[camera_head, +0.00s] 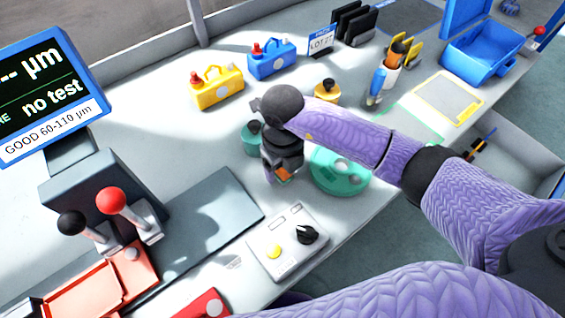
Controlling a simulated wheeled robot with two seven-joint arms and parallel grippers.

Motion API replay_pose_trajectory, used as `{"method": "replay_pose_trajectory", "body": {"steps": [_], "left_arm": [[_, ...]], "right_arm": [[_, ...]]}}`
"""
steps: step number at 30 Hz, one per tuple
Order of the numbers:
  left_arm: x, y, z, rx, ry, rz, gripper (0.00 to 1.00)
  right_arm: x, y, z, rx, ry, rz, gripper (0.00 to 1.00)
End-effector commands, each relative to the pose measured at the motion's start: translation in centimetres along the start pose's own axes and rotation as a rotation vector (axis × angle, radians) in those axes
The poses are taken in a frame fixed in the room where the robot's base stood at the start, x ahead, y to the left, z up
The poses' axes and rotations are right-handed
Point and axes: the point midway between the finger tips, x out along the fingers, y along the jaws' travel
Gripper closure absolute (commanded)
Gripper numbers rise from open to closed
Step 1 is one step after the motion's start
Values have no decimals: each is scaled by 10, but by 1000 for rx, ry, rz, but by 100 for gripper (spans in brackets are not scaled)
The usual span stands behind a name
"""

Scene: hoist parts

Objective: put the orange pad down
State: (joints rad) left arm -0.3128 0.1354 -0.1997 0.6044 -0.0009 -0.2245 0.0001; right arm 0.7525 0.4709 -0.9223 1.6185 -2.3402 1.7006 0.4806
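My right gripper (281,172) points down over the table in the middle of the view, between the teal round dish and the dark grey mat. A small orange pad (286,174) shows between its fingers, and the gripper looks shut on it. The fingers and the dark wrist hide most of the pad. I cannot tell whether the pad touches the table. My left gripper is not in view.
The teal round dish (338,172) stands just right of the gripper, and a teal pot (252,138) stands close behind it. A white box with a black knob (287,243) lies in front. The dark grey mat (212,215) to the left is bare.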

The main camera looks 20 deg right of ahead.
Motion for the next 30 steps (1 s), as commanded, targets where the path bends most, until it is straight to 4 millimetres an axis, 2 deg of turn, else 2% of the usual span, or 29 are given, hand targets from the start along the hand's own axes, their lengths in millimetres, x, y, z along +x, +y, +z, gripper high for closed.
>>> {"method": "replay_pose_trajectory", "body": {"steps": [8, 11, 18, 21, 24, 30], "left_arm": [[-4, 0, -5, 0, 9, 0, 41], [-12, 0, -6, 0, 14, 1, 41], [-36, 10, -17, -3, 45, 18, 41], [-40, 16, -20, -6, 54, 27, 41], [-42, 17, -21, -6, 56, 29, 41], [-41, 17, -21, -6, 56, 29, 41]], "right_arm": [[-5, 0, 0, 0, -1, 0, 28], [-26, 0, 1, -1, -5, -2, 28], [-95, 0, 1, -1, -5, -2, 28], [-113, 0, 1, -1, -4, -1, 28], [-122, 0, 0, 0, -1, 0, 28], [-123, 0, 0, 1, 1, 0, 28]]}}
